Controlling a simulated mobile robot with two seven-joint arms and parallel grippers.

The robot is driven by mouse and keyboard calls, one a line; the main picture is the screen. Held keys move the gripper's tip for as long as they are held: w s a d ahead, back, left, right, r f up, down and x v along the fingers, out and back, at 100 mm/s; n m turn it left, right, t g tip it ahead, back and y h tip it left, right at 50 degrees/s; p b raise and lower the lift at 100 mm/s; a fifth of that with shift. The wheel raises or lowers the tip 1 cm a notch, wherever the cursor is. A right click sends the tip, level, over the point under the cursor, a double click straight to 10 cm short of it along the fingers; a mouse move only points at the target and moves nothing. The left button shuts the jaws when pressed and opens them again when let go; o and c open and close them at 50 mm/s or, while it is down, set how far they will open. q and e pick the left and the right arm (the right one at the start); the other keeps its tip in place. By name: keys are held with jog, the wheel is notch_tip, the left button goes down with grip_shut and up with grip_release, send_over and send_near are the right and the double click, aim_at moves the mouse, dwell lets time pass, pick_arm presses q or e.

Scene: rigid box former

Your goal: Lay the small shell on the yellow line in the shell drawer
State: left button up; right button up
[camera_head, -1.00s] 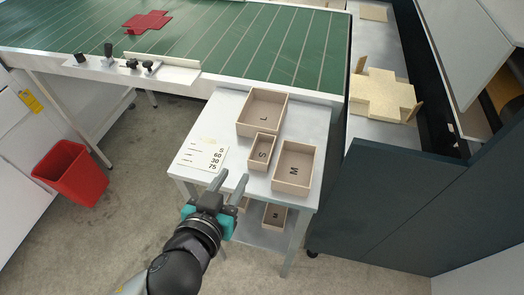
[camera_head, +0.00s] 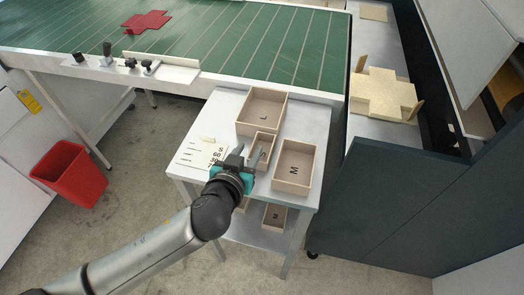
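The small shell (camera_head: 264,138), a narrow open beige box marked S, stands on the small metal table between the L shell and the M shell. My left gripper (camera_head: 246,153) is at the near left end of the small shell, with its fingers apart. One finger overlaps the shell in the picture; I cannot tell whether it touches. The gripper hides part of the near end. My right gripper is out of view. I cannot make out a yellow line or the shell drawer.
The L shell (camera_head: 245,122) is behind and the M shell (camera_head: 311,165) to the right, both close. A white number card (camera_head: 187,153) lies left. Another M box (camera_head: 275,216) sits on the lower shelf. A dark cabinet (camera_head: 400,195) stands right, a red bin (camera_head: 68,174) left.

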aim_at(253, 144)
pick_arm(q)
jog(key=shift+x, duration=1.95)
grip_shut()
